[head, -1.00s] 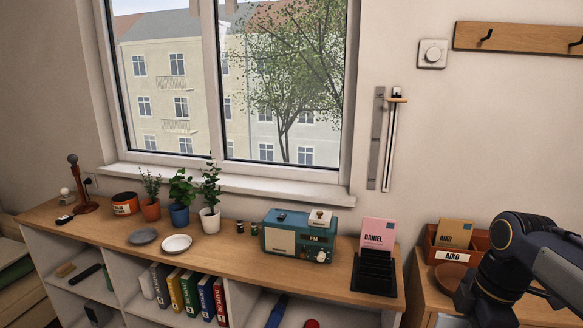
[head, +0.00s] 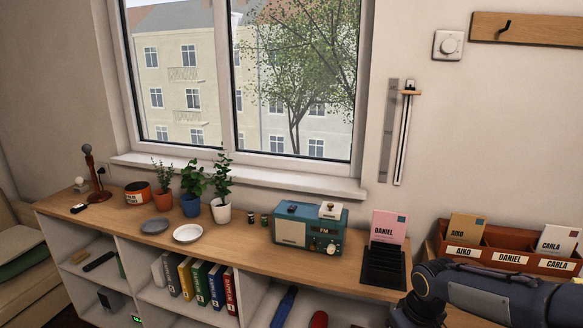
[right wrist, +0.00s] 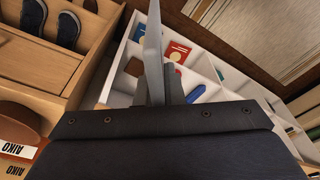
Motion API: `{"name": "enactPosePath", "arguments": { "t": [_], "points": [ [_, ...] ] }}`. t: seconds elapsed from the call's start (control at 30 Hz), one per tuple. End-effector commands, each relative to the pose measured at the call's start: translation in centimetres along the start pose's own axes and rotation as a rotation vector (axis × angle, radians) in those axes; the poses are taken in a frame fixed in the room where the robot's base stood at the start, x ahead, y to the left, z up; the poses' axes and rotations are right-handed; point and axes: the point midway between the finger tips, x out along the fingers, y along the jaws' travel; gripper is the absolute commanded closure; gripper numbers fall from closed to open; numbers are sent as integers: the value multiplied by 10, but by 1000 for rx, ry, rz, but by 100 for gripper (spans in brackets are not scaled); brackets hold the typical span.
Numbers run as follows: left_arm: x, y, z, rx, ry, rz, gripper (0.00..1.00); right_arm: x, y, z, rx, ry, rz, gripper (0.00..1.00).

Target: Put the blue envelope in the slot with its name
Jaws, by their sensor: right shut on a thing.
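In the right wrist view my right gripper (right wrist: 160,88) is shut on a thin, pale grey-blue flat thing seen nearly edge-on, which I take to be the blue envelope (right wrist: 153,48). Its name cannot be read. In the head view my right arm comes in at the lower right, and its gripper is not visible. The reddish-brown sorter (head: 437,243) has slots labelled AIKO (head: 463,252), DANIEL (head: 506,258) and CARLA (head: 557,264). A tan envelope (head: 467,228) stands in the AIKO slot and a white one (head: 558,240) in the CARLA slot. My left gripper is not in view.
A black rack (head: 384,267) holds a pink DANIEL envelope (head: 389,226) at the shelf's right end. A teal radio (head: 310,228), potted plants (head: 220,190) and plates (head: 188,233) stand left of it. A brown bowl (right wrist: 18,118) shows in the right wrist view.

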Motion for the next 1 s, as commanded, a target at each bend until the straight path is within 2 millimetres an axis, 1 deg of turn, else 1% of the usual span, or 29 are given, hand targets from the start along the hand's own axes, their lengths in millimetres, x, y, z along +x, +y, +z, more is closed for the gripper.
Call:
{"name": "enactPosePath", "arguments": {
  "t": [0.03,0.1,0.2,0.33,0.43,0.5,0.6,0.7,0.77,0.9,1.0],
  "points": [
    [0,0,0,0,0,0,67,13,-9,-6,46,-4,5,100],
    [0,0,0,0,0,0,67,27,-18,-12,120,-4,17,100],
    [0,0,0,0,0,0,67,42,-29,-18,204,-2,30,100],
    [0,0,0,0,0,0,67,54,-38,-22,271,-2,41,100],
    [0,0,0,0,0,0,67,68,-43,-14,290,-3,47,100],
    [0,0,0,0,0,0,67,81,-47,-2,293,-5,50,100],
    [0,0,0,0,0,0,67,95,-51,14,294,-4,48,100],
    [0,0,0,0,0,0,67,101,-52,22,298,0,46,100],
    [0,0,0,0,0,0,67,102,-52,23,299,1,46,100],
    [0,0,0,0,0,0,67,101,-52,22,300,1,46,100],
    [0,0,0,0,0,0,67,96,-52,21,306,5,48,100]
  ]
}}
